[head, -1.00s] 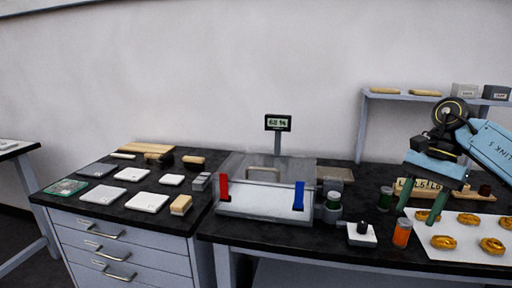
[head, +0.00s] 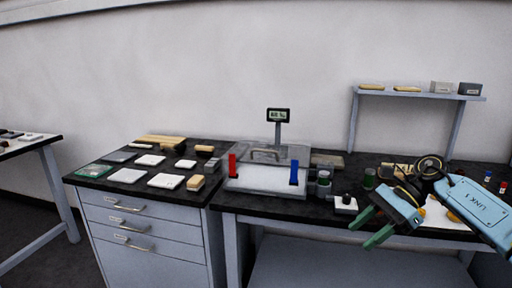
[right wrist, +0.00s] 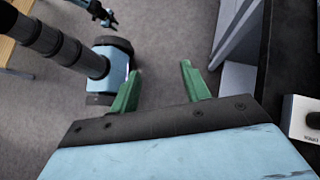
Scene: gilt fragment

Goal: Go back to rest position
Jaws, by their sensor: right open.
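My right gripper (head: 370,228) is at the right in the head view, in front of the right bench's front edge. Its two green fingers are apart with nothing between them, and they point down and to the left. In the right wrist view the open fingers (right wrist: 158,88) have the grey floor beyond them. My left gripper does not show in the head view; a small dark gripper-like part at the top left of the right wrist view is too small to judge.
The right bench (head: 240,200) holds a clear-walled box with red and blue handles (head: 265,178), a small display (head: 278,115) and a white block with a black knob (head: 345,204). A drawer cabinet (head: 150,235) with several pale tiles stands left. A shelf (head: 415,95) is behind.

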